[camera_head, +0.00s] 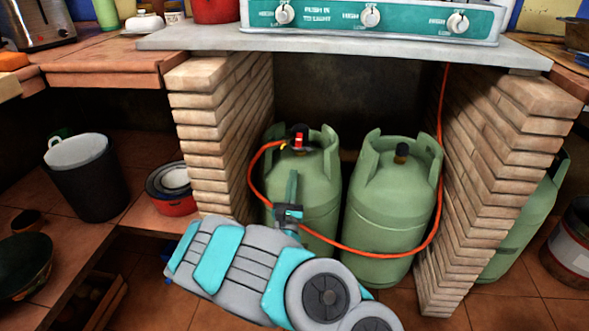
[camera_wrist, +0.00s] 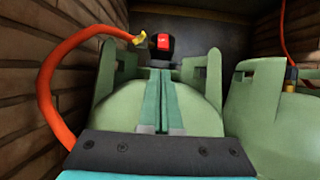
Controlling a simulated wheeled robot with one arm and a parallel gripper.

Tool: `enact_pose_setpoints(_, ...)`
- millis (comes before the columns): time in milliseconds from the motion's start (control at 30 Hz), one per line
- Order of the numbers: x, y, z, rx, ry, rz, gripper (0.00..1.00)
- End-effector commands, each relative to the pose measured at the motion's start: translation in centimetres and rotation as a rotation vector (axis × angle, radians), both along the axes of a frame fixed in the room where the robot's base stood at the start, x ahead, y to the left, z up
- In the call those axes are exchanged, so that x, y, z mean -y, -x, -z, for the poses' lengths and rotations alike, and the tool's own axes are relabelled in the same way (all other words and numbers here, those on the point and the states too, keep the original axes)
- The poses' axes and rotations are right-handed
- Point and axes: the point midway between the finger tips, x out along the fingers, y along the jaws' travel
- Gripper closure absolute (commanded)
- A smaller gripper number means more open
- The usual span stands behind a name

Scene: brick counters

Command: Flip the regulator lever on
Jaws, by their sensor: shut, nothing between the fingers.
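The regulator (camera_head: 299,134) sits on top of the left green gas cylinder (camera_head: 318,190). It is dark with a red part facing me, and it also shows in the wrist view (camera_wrist: 163,47). I cannot make out the lever as a separate part or its position. An orange hose (camera_head: 257,172) joins the regulator at its left side, by a yellow fitting (camera_wrist: 138,39). My gripper (camera_head: 293,173) is shut and empty, its teal fingers together. In the wrist view the fingertips (camera_wrist: 159,70) point at the regulator from in front and a little below, with no clear contact.
The cylinder's raised collar (camera_wrist: 206,75) stands on both sides of the regulator. A second green cylinder (camera_head: 391,210) stands close on the right. Brick walls (camera_head: 222,130) flank the alcove, and a counter slab (camera_head: 190,37) with a stove (camera_head: 370,17) is above. The hose loops across the cylinders' front.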

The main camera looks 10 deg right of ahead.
Motion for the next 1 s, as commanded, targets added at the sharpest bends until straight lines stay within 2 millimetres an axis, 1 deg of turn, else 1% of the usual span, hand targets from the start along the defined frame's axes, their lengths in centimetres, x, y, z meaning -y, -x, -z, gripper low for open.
enact_pose_setpoints(100, 0.7, -1.4, -1.0, 0.007, -0.003, 0.004, 1.0)
enact_pose_setpoints(300, 1.7, -4.3, -2.3, 0.002, -0.002, 0.005, 1.0)
enact_pose_setpoints(500, 2.3, -6.6, -3.4, 0.002, -0.003, 0.004, 1.0)
enact_pose_setpoints(700, 2.6, -7.5, -3.9, 0.001, 0.002, 0.002, 1.0)
enact_pose_setpoints(1000, 2.6, -7.6, -3.9, 0.001, 0.002, 0.002, 1.0)
